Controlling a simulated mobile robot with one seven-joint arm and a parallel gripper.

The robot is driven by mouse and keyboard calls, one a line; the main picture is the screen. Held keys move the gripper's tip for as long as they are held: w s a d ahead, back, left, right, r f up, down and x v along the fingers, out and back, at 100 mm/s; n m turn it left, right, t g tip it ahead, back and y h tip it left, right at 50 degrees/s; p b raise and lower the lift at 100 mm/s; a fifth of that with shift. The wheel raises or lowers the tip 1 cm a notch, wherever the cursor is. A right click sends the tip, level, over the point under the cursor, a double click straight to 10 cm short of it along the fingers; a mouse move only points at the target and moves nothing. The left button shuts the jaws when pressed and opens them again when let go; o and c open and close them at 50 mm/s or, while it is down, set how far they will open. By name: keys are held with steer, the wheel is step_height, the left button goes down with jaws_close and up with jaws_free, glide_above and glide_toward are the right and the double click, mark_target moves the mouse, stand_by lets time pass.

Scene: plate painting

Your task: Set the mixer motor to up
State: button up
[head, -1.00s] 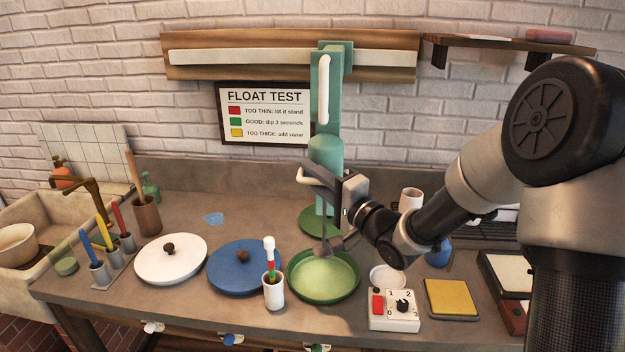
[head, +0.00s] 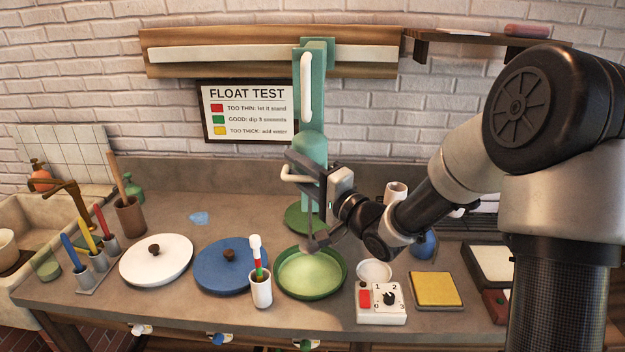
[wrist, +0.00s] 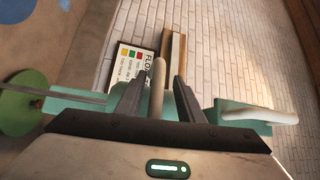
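The mixer is a green stand (head: 316,62) behind the green bowl (head: 338,285), with a rounded green motor body (head: 312,146) low on it. A thin stirrer (head: 312,242) hangs down at the bowl's back rim. A cream bar handle (head: 298,178) sticks out at the motor's front. My gripper (head: 304,166) is at this handle. In the wrist view the handle (wrist: 158,88) stands between my two fingers, with gaps seen on both sides, so my gripper (wrist: 159,92) looks open around it. Another cream handle (head: 306,87) is upright on the stand's upper part.
A white control box (head: 382,316) with a red switch and dial stands in front. White (head: 180,262) and blue (head: 215,280) lids, a brush cup (head: 261,293) and a yellow tile (head: 435,289) crowd the counter. A shelf (head: 470,46) hangs at the upper right.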

steer(key=v, duration=1.7)
steer(key=shift+s, duration=0.15)
